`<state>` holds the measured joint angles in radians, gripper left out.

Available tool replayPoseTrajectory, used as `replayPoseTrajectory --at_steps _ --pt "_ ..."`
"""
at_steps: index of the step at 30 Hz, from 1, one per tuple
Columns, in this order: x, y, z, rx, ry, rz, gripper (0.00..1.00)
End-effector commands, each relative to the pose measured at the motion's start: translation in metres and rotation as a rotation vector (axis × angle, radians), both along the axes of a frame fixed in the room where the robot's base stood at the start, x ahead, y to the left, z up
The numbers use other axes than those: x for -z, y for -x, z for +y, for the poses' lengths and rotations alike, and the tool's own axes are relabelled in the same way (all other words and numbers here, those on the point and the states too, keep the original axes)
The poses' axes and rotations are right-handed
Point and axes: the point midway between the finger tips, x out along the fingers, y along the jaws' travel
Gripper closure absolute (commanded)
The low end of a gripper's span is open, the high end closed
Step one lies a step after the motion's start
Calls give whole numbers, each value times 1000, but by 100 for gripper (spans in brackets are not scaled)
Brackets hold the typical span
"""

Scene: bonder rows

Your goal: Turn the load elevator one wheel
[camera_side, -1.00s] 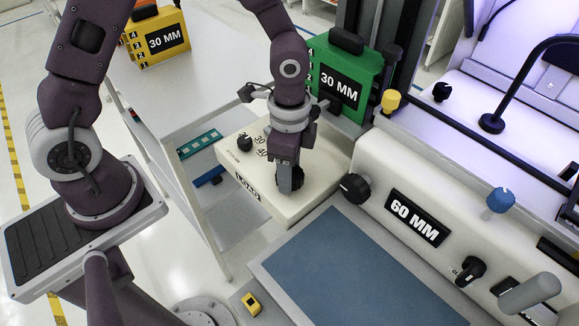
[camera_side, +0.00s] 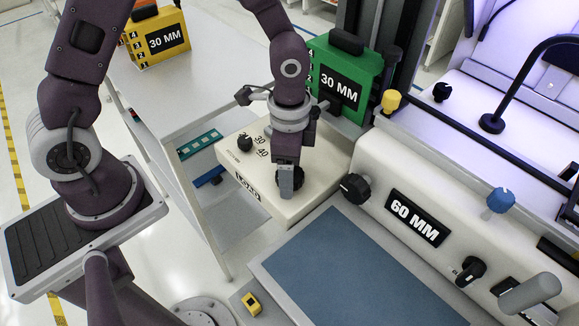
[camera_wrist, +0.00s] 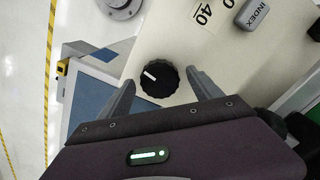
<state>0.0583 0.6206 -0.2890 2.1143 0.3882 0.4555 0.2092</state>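A cream box (camera_side: 325,150) with a hard-to-read front label (camera_side: 248,186) stands in the middle of the side view. A round black wheel with a white pointer line (camera_wrist: 158,77) is on it, near a printed 40. In the side view my gripper hides most of the wheel. My gripper (camera_wrist: 160,80) is over the wheel, one finger on each side. The fingers are apart, and gaps show between them and the wheel in the wrist view. I cannot tell how far down the fingertips reach along the wheel.
A grey INDEX button (camera_wrist: 256,15) is near the wheel. A smaller black knob (camera_side: 245,142) sits at the box's left. A green 30 MM block (camera_side: 345,85) stands behind, and the 60 MM machine (camera_side: 417,217) with a black side knob (camera_side: 355,188) is close on the right.

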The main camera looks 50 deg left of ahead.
Motion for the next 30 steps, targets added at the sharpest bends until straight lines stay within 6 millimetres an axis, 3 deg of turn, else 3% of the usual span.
replayPoseTrajectory --at_steps 8,15,19,30 --pt "-4 -1 0 0 2 -1 27" --pt "-51 -1 0 0 2 -4 27" --pt "-68 0 0 0 0 -1 27" --pt "-77 1 3 -16 -6 -13 27"
